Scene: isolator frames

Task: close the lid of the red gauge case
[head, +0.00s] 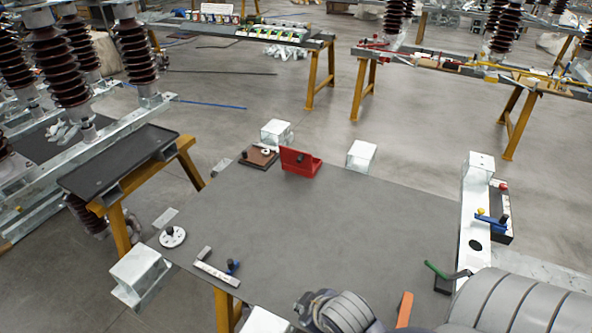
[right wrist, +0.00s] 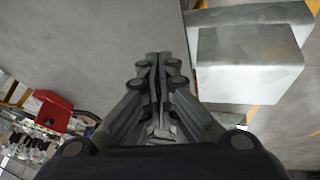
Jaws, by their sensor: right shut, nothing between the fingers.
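The red gauge case (head: 303,166) sits at the far edge of the grey table in the head view. Its lid (head: 294,158) stands up, open, with a dark round item showing against it. In the right wrist view the red case (right wrist: 52,110) shows small at the left, apart from my gripper. My right gripper (right wrist: 157,62) is shut and empty, its fingertips together in front of a plain grey surface. The fingertips of the right gripper cannot be made out in the head view. My left gripper is not in view.
The grey tabletop (head: 330,225) is mostly bare. A brown board (head: 259,157) lies left of the case; a metal block (head: 361,155) stands to its right. A white disc (head: 172,236), a blue-handled tool (head: 233,267) and a green-handled tool (head: 446,272) lie near the edges. A metal block (right wrist: 250,62) is beside my right gripper.

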